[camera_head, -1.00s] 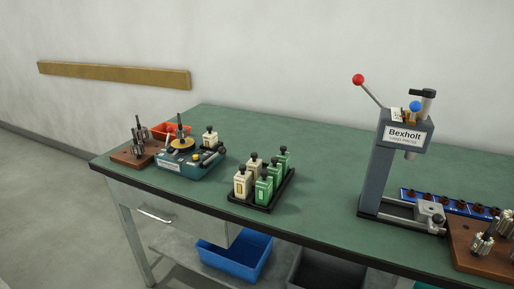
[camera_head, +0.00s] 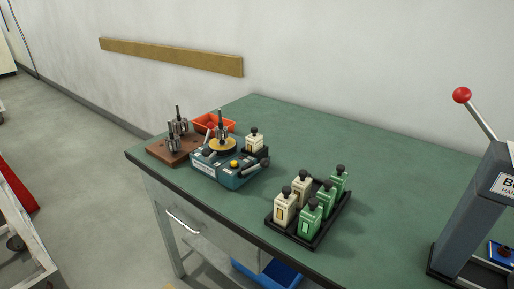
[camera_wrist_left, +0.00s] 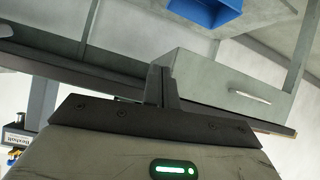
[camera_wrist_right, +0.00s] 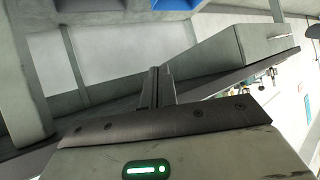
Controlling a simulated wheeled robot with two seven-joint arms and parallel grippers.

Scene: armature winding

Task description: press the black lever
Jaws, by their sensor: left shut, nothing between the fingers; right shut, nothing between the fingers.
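A teal winding machine (camera_head: 230,172) with a yellowish disc stands at the left part of the green bench. It carries dark levers: a black-ended one (camera_head: 263,163) at its right side and a dark-knobbed one (camera_head: 209,154) at its left front. I cannot tell which is the task's black lever. Neither gripper shows in the head view. My left gripper (camera_wrist_left: 161,75) is shut and empty in the left wrist view, with the bench edge and drawer beyond it. My right gripper (camera_wrist_right: 156,76) is shut and empty in the right wrist view, also facing the bench; neither is seen touching anything.
A black tray (camera_head: 268,224) of cream and green bottles sits right of the machine. A wooden block (camera_head: 160,151) with armatures and a red bin (camera_head: 200,121) stand left of and behind it. A grey press (camera_head: 470,215) with a red-knobbed lever is at right.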

